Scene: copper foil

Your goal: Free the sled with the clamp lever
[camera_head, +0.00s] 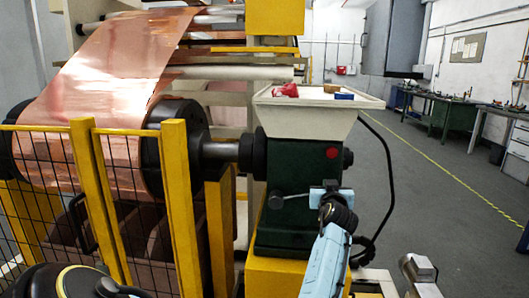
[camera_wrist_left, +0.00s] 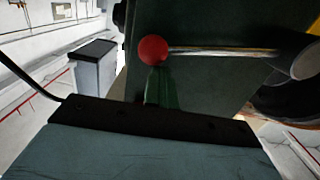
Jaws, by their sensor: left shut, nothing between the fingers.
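A clamp lever (camera_wrist_left: 225,51) with a red ball knob (camera_wrist_left: 153,51) lies across the dark green machine body in the left wrist view. Its rod runs right to a dark round hub. My left gripper (camera_wrist_left: 156,88) is shut and empty, its fingers directly at the knob; I cannot tell whether they touch it. In the head view my left gripper (camera_head: 328,193) is beside the front of the dark green block (camera_head: 289,182), and a short rod shows to its left. The block stands on a yellow base (camera_head: 283,277), possibly the sled. The knob cannot be made out there. My right gripper is not in view.
A copper foil roll (camera_head: 130,55) and yellow guard posts (camera_head: 183,200) with mesh stand at left. A pale tray (camera_head: 310,100) with small items tops the block. A black cable (camera_head: 389,180) hangs at its right. Open floor (camera_head: 450,190) lies farther right.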

